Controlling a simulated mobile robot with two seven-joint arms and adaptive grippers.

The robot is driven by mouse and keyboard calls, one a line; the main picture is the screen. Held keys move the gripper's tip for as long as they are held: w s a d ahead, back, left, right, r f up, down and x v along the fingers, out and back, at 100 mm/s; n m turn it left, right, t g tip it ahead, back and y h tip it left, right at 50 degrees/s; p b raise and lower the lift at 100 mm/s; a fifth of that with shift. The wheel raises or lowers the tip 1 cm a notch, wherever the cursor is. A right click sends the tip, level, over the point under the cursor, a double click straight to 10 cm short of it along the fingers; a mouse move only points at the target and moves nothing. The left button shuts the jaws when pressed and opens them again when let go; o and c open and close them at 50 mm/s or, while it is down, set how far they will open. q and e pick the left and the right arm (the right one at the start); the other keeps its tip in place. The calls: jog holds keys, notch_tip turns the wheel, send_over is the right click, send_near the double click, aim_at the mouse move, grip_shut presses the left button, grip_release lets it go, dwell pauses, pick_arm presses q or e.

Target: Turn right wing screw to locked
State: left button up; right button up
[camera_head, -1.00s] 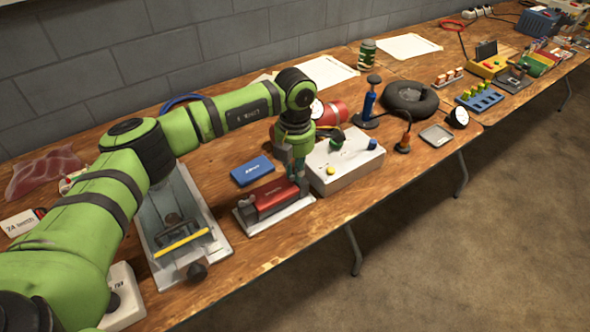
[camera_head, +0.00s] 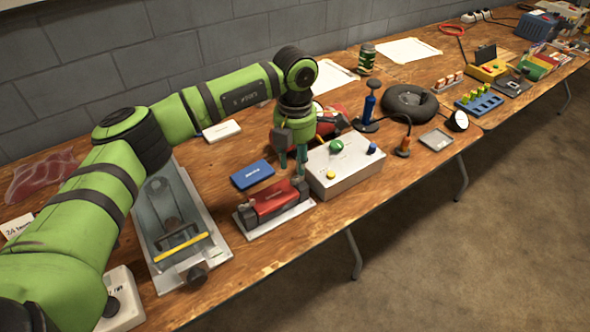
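A red block-shaped unit (camera_head: 272,200) sits in a grey metal holder (camera_head: 246,219) on a light base plate near the front edge of the bench. My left gripper (camera_head: 293,175) points down at the right end of the red unit, beside the white box. Its two teal fingers show, but their tips are too small and partly hidden to tell whether they are open or shut on something. No wing screw can be made out; the right end of the holder is partly behind the fingers. My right gripper is out of view.
A white box with coloured knobs (camera_head: 347,176) stands close to the right of the gripper. A blue box (camera_head: 252,174) lies behind the red unit. A clear-sided fixture with a yellow bar (camera_head: 182,249) stands to the left. Bare wood lies in front.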

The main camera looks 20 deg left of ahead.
aim_at(295, 183)
pick_arm(q)
notch_tip(295, 183, up, 7)
jog(key=shift+r, duration=0.15)
dwell(0.5)
